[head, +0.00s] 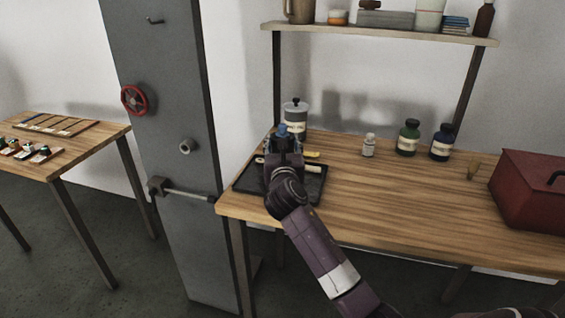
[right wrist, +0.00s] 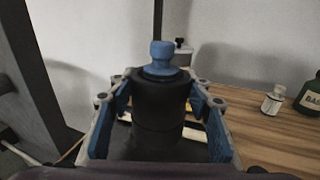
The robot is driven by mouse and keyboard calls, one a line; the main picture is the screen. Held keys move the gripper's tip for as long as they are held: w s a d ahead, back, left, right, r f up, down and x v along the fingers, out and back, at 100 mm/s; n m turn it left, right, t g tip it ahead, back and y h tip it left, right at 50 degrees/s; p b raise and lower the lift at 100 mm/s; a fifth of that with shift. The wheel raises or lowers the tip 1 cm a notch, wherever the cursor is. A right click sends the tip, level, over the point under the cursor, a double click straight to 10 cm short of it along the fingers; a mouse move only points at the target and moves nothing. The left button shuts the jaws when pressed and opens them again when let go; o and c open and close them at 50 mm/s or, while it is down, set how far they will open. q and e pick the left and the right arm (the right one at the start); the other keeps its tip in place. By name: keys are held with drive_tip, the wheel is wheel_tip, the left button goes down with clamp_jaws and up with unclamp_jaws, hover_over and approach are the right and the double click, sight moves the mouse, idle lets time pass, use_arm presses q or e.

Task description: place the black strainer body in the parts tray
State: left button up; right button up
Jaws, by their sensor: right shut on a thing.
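The black strainer body (right wrist: 158,118) is a dark upright cylinder with a blue knob on top, held between the blue-padded fingers of my right gripper (right wrist: 165,115). In the head view the right gripper (head: 285,140) is over the black parts tray (head: 248,181) on the workbench, and only the blue knob (head: 282,130) shows clearly. The gripper and arm hide the middle of the tray. I cannot tell whether the strainer's base touches the tray. My left gripper is not in view.
A grey lidded canister (head: 295,114) stands just behind the tray. A small white bottle (head: 369,146), a green bottle (head: 408,138) and a blue bottle (head: 442,143) stand to its right. A red toolbox (head: 530,190) is at the far right. The bench middle (head: 400,195) is clear.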

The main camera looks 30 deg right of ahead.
wheel_tip(320, 180, down, 6)
drive_tip(key=shift+b, duration=0.55)
drive_tip(key=o, duration=1.5)
drive_tip(key=shift+f, duration=0.1)
drive_tip(key=shift+s+a, duration=0.1)
drive_tip(key=v, duration=1.2)
